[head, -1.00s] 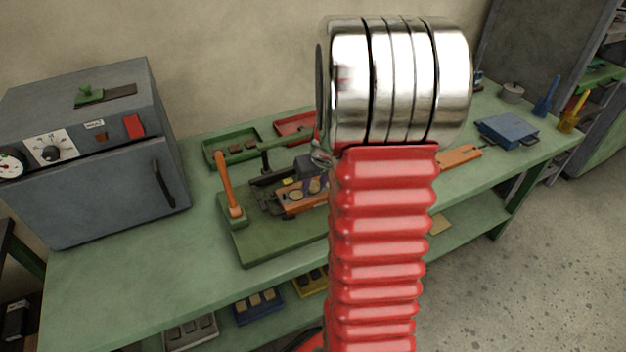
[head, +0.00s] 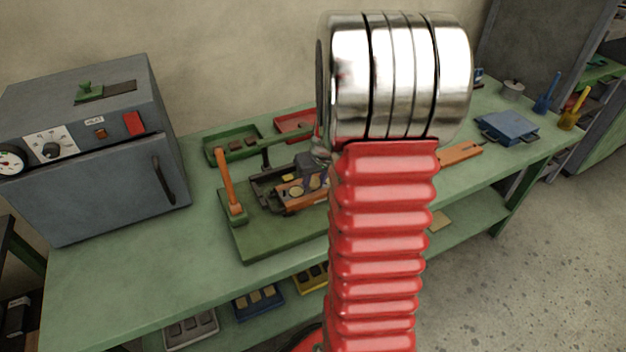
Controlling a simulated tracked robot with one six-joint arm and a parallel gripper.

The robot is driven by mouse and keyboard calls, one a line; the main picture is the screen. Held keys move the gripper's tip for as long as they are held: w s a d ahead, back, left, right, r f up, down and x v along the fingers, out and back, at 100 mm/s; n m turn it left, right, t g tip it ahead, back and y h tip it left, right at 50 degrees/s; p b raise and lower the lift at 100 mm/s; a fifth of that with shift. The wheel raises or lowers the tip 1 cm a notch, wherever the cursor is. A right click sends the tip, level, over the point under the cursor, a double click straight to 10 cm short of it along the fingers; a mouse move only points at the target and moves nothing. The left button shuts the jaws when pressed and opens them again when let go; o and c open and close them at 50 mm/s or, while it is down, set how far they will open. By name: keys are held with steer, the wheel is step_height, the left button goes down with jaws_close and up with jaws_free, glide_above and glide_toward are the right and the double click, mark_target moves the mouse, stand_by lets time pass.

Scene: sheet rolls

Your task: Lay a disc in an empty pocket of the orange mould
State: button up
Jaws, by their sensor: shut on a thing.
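The orange mould (head: 291,208) sits in the dark frame of the green press on the bench. A pale round shape (head: 296,191) shows in its left part; I cannot tell whether it is a disc or a bare pocket. My gripper (head: 315,184) shows small and dark just above the right part of the mould, partly hidden behind my red arm. It is shut on a small yellowish disc (head: 315,182), close over the mould; whether the disc touches it is unclear. My arm hides the mould's right end.
The press has an upright orange lever (head: 230,185) left of the mould. A green tray (head: 211,152) and a red tray (head: 290,123) stand behind. A grey oven (head: 90,190) stands at left. A blue box (head: 508,128) is at right. The front left bench is clear.

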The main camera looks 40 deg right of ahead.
steer(key=shift+s+a+f, duration=0.1)
steer(key=shift+s+f, duration=0.3)
steer(key=shift+f, duration=0.1)
steer(key=o, duration=1.1)
steer(key=shift+s+r, duration=0.1)
steer(key=w+v, duration=0.1)
steer(key=v, duration=1.3)
steer(key=shift+r, duration=0.25)
steer(key=s+a+r+n, duration=0.1)
steer(key=s+a+r, duration=0.1)
steer(key=a, duration=0.8)
steer(key=s+a+r+n+t+y, duration=0.1)
steer(key=s+a+r+n, duration=0.1)
steer(key=s+a, duration=0.3)
steer(key=s+a+r+n, duration=0.1)
steer(key=s+a+r, duration=0.1)
steer(key=a, duration=1.2)
steer(key=shift+s+a+y, duration=0.3)
steer(key=shift+s+y, duration=0.1)
steer(key=shift+s, duration=0.35)
